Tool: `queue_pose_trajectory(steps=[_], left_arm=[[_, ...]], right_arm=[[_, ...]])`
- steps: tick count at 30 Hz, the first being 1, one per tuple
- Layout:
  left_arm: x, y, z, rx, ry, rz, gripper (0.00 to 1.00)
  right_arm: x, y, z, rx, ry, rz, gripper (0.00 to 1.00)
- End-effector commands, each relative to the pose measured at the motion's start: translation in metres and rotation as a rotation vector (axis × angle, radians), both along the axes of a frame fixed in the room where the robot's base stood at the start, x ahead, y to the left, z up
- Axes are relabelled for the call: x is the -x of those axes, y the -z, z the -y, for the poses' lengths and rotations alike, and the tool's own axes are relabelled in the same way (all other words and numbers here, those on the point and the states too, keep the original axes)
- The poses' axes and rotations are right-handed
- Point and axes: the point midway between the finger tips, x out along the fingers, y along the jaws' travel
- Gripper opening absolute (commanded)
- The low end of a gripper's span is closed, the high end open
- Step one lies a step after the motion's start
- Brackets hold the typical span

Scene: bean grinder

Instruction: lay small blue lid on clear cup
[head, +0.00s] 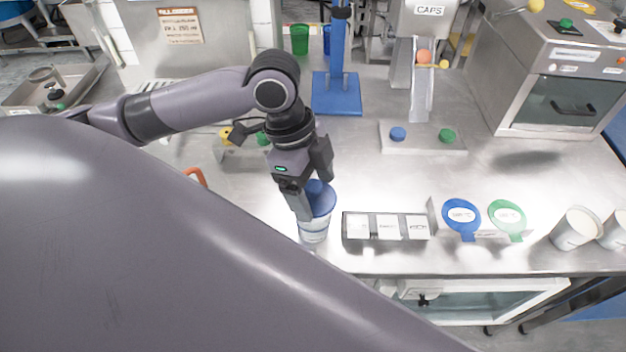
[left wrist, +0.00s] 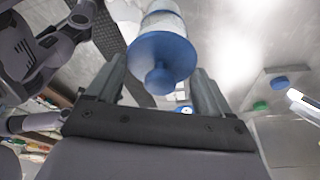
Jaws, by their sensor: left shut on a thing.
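The small blue lid (head: 322,198) is at the mouth of the clear cup (head: 314,231), near the table's front edge. In the left wrist view, the lid (left wrist: 172,55) shows its round knob between my fingers, with the cup (left wrist: 163,20) right behind it. My left gripper (head: 313,193) is shut on the lid from above. I cannot tell whether the lid rests fully on the rim. The fingers hide part of the lid in the head view. My right gripper is not in view.
A tray of labelled compartments (head: 386,238) stands just right of the cup. Further right are a blue round sign (head: 461,228), a green one (head: 507,230) and white cups (head: 576,228). A blue stand (head: 337,95) is behind. My grey arm link covers the lower left.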

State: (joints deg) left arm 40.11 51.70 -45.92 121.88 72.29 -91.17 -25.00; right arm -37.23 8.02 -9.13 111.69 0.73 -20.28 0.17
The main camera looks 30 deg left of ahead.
Motion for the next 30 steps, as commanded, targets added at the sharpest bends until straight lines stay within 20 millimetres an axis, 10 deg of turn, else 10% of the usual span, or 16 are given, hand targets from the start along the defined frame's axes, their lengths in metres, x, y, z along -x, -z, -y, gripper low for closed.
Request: queue_pose_trajectory(steps=[30], left_arm=[[-0.0001, 0.0073, 0.0000, 0.000, 0.000, -0.001, 0.48]], right_arm=[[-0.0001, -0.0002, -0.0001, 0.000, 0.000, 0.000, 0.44]])
